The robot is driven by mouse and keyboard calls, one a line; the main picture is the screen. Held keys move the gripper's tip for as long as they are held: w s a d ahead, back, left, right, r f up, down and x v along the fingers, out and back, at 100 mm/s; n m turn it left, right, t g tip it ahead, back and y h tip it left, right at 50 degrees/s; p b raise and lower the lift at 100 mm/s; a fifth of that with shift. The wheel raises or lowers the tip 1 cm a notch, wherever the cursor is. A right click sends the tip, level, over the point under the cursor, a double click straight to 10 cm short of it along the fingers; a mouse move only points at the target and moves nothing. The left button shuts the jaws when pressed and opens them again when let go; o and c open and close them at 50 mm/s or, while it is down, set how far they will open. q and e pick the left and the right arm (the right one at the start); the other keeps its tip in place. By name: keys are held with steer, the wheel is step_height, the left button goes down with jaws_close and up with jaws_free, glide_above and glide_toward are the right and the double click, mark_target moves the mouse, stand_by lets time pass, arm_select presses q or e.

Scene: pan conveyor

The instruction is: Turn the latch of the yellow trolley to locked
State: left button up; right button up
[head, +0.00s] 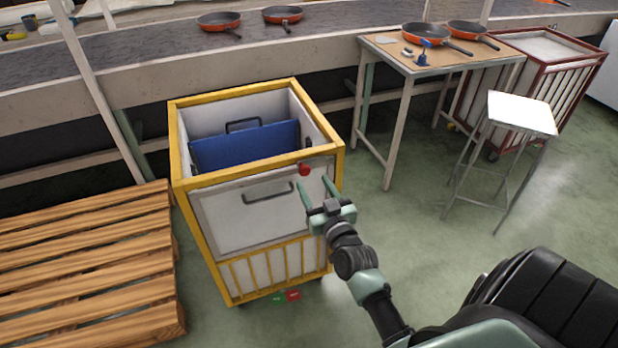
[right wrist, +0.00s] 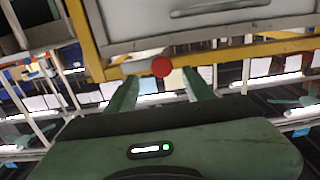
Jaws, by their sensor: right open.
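The yellow trolley (head: 257,249) stands in the middle of the head view, with a blue panel (head: 245,147) inside its open top. A red round knob (head: 305,169), which looks like the latch, sits at the upper right of its front, near the top rail. My right gripper (head: 315,184) is open and empty, its fingers pointing at the trolley front just below the knob. In the right wrist view, the knob (right wrist: 162,67) lies beyond and between the open fingertips (right wrist: 160,90), apparently untouched. My left gripper is not in view.
A wooden pallet (head: 85,262) lies left of the trolley. A work table (head: 395,59) with pans, a white-topped stool (head: 521,112) and a red trolley (head: 585,55) stand to the right. A conveyor (head: 180,60) runs behind.

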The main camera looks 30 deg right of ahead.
mark_target(306, 173)
steer(key=shift+x, duration=2.25)
steer(key=shift+a, duration=0.2)
jaws_close()
steer(key=shift+f, duration=0.1)
